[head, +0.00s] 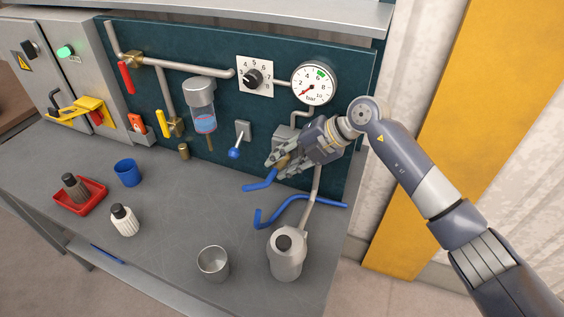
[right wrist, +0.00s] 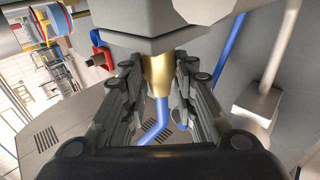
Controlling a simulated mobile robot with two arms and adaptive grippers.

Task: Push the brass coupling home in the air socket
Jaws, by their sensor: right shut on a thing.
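My right gripper (head: 281,163) is shut on the brass coupling (head: 284,160), in front of the teal panel below the pressure gauge. In the right wrist view the coupling (right wrist: 157,74) stands upright between the two fingers (right wrist: 153,95). Its top end meets the underside of a grey block (right wrist: 150,42), which looks like the air socket; whether it is fully seated cannot be told. A blue hose (head: 262,182) leaves the coupling's lower end. My left gripper is not in view.
The pressure gauge (head: 314,84) sits above my wrist, its red needle low. A blue-tipped lever (head: 234,152) is left of the gripper.

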